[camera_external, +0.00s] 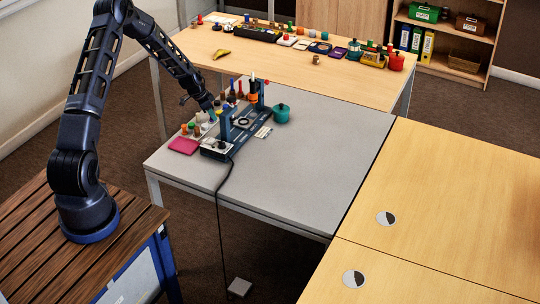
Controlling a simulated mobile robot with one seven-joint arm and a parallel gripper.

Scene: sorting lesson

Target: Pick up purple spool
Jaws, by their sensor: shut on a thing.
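My gripper (210,113) is low over the left part of the grey table (325,135), among a cluster of small things. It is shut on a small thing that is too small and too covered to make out. A small dark purple patch (217,104) shows right beside the fingers. I cannot tell whether it is the purple spool or whether it is the thing held.
A dark blue device (230,137) with two uprights and a cable stands right of my gripper. A teal pot (281,113) is beyond it, a magenta pad (184,146) in front. Small bottles (231,89) stand close behind. The grey table's right half is clear.

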